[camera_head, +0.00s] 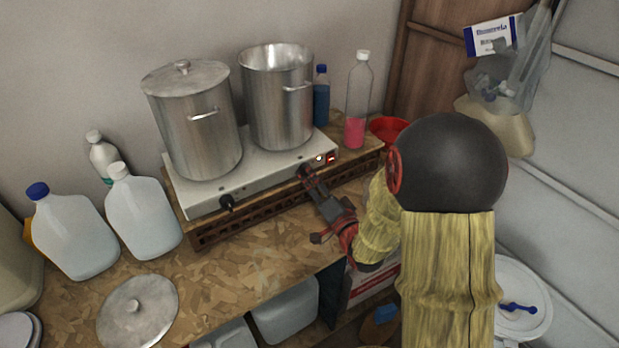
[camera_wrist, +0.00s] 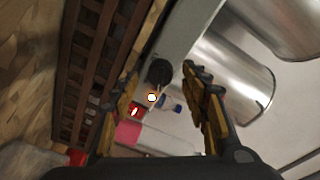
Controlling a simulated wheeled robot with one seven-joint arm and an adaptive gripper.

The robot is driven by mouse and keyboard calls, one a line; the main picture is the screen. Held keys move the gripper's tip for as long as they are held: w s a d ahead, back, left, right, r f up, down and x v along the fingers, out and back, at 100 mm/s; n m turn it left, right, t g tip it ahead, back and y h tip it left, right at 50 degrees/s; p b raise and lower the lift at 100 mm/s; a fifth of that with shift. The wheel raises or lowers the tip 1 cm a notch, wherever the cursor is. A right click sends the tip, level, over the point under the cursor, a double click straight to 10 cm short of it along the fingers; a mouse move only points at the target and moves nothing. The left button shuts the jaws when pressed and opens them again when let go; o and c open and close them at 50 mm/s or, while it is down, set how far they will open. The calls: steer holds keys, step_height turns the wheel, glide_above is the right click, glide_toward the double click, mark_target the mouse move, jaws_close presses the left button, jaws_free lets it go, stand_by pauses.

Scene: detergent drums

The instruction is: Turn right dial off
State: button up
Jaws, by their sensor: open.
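The white double hot plate (camera_head: 250,168) has a left dial (camera_head: 227,203) and a right dial on its front edge. In the head view the right dial is mostly hidden by my gripper (camera_head: 309,176), which reaches up to it from the front. In the wrist view the black right dial (camera_wrist: 159,72) shows between the two fingers of my gripper (camera_wrist: 166,80). The fingers are apart, and I cannot tell whether either touches the dial. A lit white indicator (camera_wrist: 152,97) and a red switch (camera_wrist: 134,111) are beside the dial.
A lidded steel pot (camera_head: 195,125) and an open steel pot (camera_head: 277,105) stand on the hot plate. A pink-filled bottle (camera_head: 356,105) and a red funnel (camera_head: 388,130) stand to the right. A slatted wooden base (camera_head: 235,222) lies under the plate. White jugs (camera_head: 143,215) stand left.

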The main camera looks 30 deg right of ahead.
steer(key=shift+w, duration=0.85)
steer(key=c, duration=0.3)
steer(key=c, duration=0.8)
steer(key=shift+c, duration=0.3)
steer(key=shift+n+b, duration=0.3)
steer(key=shift+b, duration=0.2)
steer(key=shift+d+f+n+t+y+b, duration=0.15)
steer(key=shift+n+t+y+b, duration=0.15)
steer(key=shift+n+b, duration=3.3)
steer(key=shift+d+f+n+t+y+b, duration=0.1)
steer(key=shift+n+t+y+b, duration=0.15)
steer(key=shift+n+b, duration=3.35)
